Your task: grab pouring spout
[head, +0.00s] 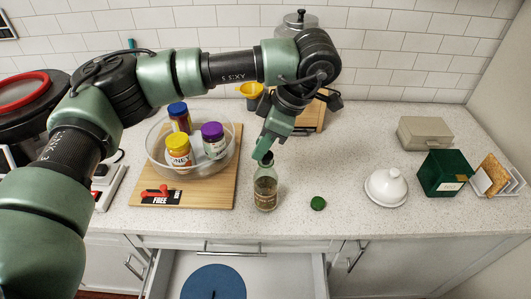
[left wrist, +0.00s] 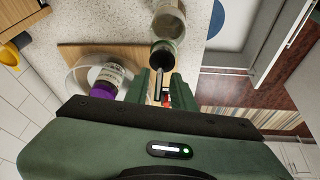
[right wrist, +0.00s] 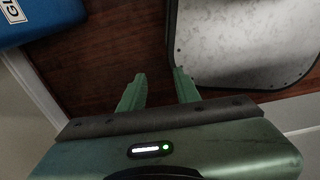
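A clear glass bottle (head: 265,192) with a tan label stands upright on the counter near its front edge. It also shows in the left wrist view (left wrist: 170,18). A dark pouring spout (left wrist: 160,56) with a thin tube sits at the bottle's mouth. My left gripper (left wrist: 158,88) is open, with its fingers on either side of the spout's tube. In the head view my left gripper (head: 266,157) hides most of the spout. A green cap (head: 318,203) lies right of the bottle. My right gripper (right wrist: 156,88) is open and empty, above a dark wooden floor.
Left of the bottle, a glass bowl (head: 157,157) with jars stands on a wooden board (head: 222,190). A white lidded dish (head: 386,188) and a green box (head: 444,174) stand right. Below, an open drawer (head: 262,275) holds a blue disc (head: 214,283).

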